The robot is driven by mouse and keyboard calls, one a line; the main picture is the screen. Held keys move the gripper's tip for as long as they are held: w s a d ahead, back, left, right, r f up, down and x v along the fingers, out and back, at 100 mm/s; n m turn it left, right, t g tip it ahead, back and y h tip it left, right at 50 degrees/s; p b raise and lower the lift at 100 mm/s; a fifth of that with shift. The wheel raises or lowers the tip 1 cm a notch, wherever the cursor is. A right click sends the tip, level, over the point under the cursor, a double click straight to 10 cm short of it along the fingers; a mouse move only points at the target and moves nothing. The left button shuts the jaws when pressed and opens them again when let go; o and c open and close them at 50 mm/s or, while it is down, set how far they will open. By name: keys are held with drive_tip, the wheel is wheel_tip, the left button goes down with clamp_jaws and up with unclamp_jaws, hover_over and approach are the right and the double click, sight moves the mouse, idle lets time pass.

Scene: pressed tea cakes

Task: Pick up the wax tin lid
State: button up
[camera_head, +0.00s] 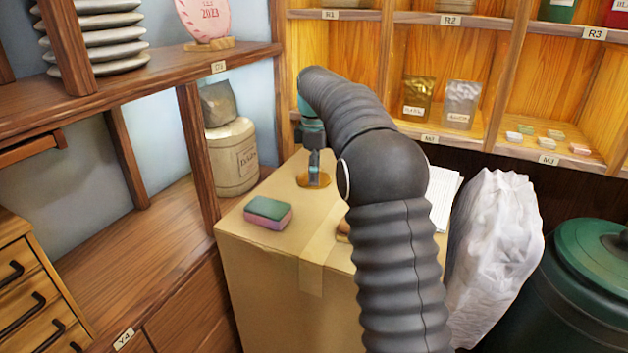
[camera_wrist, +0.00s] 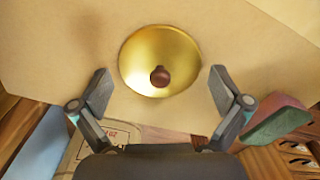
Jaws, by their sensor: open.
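The wax tin lid (camera_wrist: 150,50) is a round, shiny gold disc with a dark brown knob in its middle. It lies on top of a cardboard box (camera_head: 262,255), and in the head view the lid (camera_head: 303,182) shows near the box's back left part, partly hidden by my gripper. My gripper (camera_wrist: 158,92) is open and empty, pointing down at the lid. In the wrist view its two fingers stand apart on either side, with the lid a little above the line between the fingertips. In the head view my gripper (camera_head: 314,172) is right over the lid.
A green and pink sponge (camera_head: 268,212) lies on the box near its left edge. White papers (camera_head: 442,195) lie at the box's right side, partly behind my arm. A white plastic bag (camera_head: 495,250) and a green bin (camera_head: 585,280) stand to the right. Wooden shelves rise behind.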

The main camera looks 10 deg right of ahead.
drive_tip(key=shift+f, duration=0.1)
clamp_jaws()
idle(0.3)
